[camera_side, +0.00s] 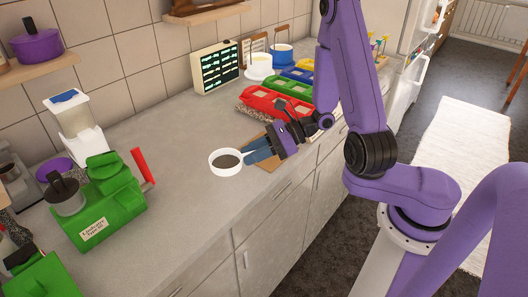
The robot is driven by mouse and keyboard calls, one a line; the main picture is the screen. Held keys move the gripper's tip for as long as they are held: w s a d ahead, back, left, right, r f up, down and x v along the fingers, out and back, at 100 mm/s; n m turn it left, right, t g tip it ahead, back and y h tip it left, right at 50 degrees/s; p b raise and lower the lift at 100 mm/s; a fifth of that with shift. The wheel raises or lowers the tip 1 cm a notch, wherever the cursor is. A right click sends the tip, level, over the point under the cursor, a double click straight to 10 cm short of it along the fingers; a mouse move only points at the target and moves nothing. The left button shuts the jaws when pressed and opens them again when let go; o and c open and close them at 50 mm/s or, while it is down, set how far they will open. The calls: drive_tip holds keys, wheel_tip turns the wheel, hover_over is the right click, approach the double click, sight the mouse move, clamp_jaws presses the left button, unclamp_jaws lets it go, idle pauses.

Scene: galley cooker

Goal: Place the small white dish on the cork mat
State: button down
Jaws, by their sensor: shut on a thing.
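The small white dish (226,168), round with a dark inside, is over the grey worktop to the left of the cork mat. My gripper (247,154) has its blue fingers shut on the dish's right side. I cannot tell whether the dish touches the worktop or hangs just above it. The cork mat (268,165) is a flat brown piece near the worktop's front edge. It lies under my gripper, which hides much of it.
A red-lidded bin (270,102) stands behind my gripper, with green, yellow and blue ones (297,75) beyond. A green machine (98,205) with a red handle (142,166) stands at the left. The worktop in front of the dish is clear.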

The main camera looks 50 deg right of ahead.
drive_tip(key=d+m, duration=0.1)
drive_tip(key=d, duration=0.1)
drive_tip(key=d+r+m+t+h, duration=0.1)
drive_tip(key=d, duration=0.1)
drive_tip(key=d+t+h, duration=0.1)
drive_tip(key=d, duration=0.1)
drive_tip(key=shift+d+r+m, duration=0.15)
drive_tip(key=shift+r+m, duration=0.15)
drive_tip(key=shift+m, duration=0.1)
drive_tip(key=s+d+r+m+t+h, duration=0.2)
drive_tip(key=d+m+h, duration=0.1)
drive_tip(key=d, duration=0.4)
drive_tip(key=shift+h, duration=0.4)
drive_tip(key=shift+s+d+f, duration=0.1)
drive_tip(key=shift+d+f, duration=0.05)
drive_tip(key=shift+f, duration=1.85)
drive_tip(key=shift+s+d+f, duration=0.1)
drive_tip(key=shift+f, duration=1.9)
drive_tip(key=shift+f, duration=0.1)
drive_tip(key=c, duration=0.9)
unclamp_jaws()
